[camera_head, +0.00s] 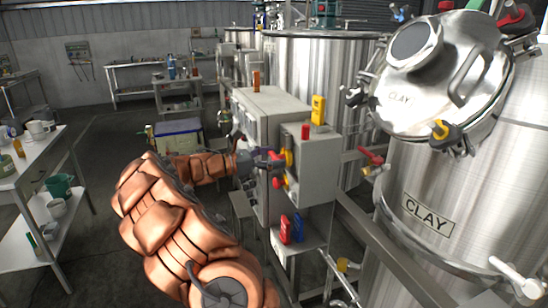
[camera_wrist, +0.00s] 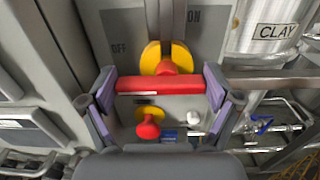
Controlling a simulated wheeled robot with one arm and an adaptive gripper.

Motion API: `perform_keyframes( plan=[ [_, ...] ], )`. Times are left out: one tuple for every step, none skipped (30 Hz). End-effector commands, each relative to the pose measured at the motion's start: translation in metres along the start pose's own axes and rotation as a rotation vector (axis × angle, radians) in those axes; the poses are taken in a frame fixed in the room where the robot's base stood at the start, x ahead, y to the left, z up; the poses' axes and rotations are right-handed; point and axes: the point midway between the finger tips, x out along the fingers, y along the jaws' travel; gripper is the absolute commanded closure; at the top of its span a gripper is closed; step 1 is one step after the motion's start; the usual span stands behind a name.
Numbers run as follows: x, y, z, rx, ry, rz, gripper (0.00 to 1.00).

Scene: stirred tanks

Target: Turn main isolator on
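The main isolator is on the grey control box (camera_head: 312,165). In the wrist view it has a yellow round plate (camera_wrist: 152,57) with a red bar handle (camera_wrist: 160,85) lying level across the front. OFF is marked upper left and ON upper right. My gripper (camera_head: 264,161) is at the front of the box. In the wrist view my gripper (camera_wrist: 160,90) has its purple-padded fingers spread, one at each end of the red bar. The bar ends meet the pads in the picture; whether they press on it, I cannot tell.
Below the handle is a red knob on a yellow plate (camera_wrist: 149,128). A white knob (camera_wrist: 193,118) sits to its right. A steel CLAY tank (camera_head: 430,200) stands to the right. Red and blue objects (camera_head: 291,228) are below the box. Open floor lies to the left.

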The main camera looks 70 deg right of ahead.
Motion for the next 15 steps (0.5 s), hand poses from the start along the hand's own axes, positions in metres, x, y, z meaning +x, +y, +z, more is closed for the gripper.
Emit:
perform_keyframes(
  plan=[
    [0.0,-0.0002,-0.0001,0.0,0.0,-0.001,0.33],
    [0.0,-0.0002,0.0,0.0,0.0,-0.001,0.36],
    [0.0,-0.0002,0.0,0.0,0.0,-0.001,0.41],
    [0.0,-0.0002,0.0,0.0,0.0,-0.001,0.44],
    [0.0,-0.0002,0.0,0.0,0.0,-0.001,0.45],
    [0.0,-0.0003,-0.0001,0.0,0.0,-0.001,0.45],
    [0.0,-0.0003,-0.0002,0.001,0.0,-0.001,0.46],
    [0.0,-0.0003,-0.0002,0.003,0.0,-0.001,0.46],
    [0.0,-0.0003,-0.0004,0.006,0.0,-0.001,0.46],
    [0.0,-0.0003,-0.0005,0.01,0.0,-0.001,0.46],
    [0.0,-0.0004,-0.0007,0.015,0.0,-0.001,0.46],
    [0.0,-0.0004,-0.001,0.024,0.0,-0.001,0.46],
    [-0.0001,-0.0004,-0.0011,0.032,0.0,-0.001,0.46],
    [-0.0001,-0.0005,-0.0013,0.043,0.0,-0.001,0.46],
    [-0.0002,-0.0006,-0.0014,0.06,0.0,0.0,0.46]
  ],
)
